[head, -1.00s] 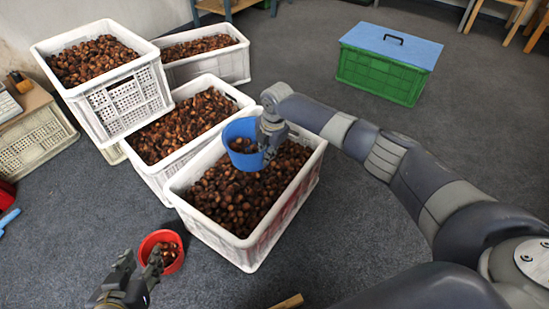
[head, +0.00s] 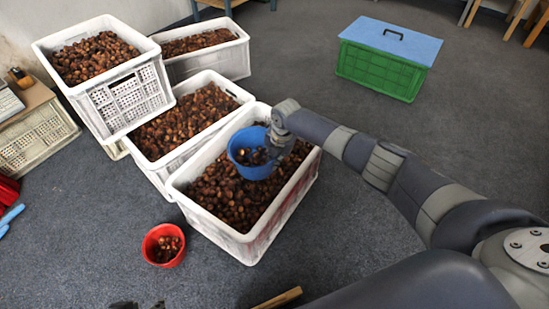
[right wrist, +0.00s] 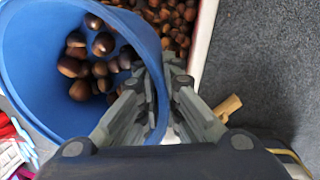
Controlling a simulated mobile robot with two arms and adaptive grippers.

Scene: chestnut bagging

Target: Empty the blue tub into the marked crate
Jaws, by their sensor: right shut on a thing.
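The blue tub (head: 238,168) hangs over the front white crate (head: 250,240), which is full of chestnuts and has reddish marks on its side. My right gripper (head: 277,143) is shut on the tub's rim. In the right wrist view the fingers (right wrist: 163,85) straddle the wall of the tub (right wrist: 40,75), and several chestnuts (right wrist: 95,65) lie inside it. I cannot tell whether the tub touches the heap below. Only dark tips of my left gripper (head: 137,305) show at the bottom edge; its jaws cannot be read.
A red tub (head: 152,240) with a few chestnuts stands on the floor left of the front crate. More chestnut crates (head: 140,163) stand behind it, one raised. A green crate with a blue lid (head: 385,70) is at the back right. A wooden piece (head: 280,298) lies in front.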

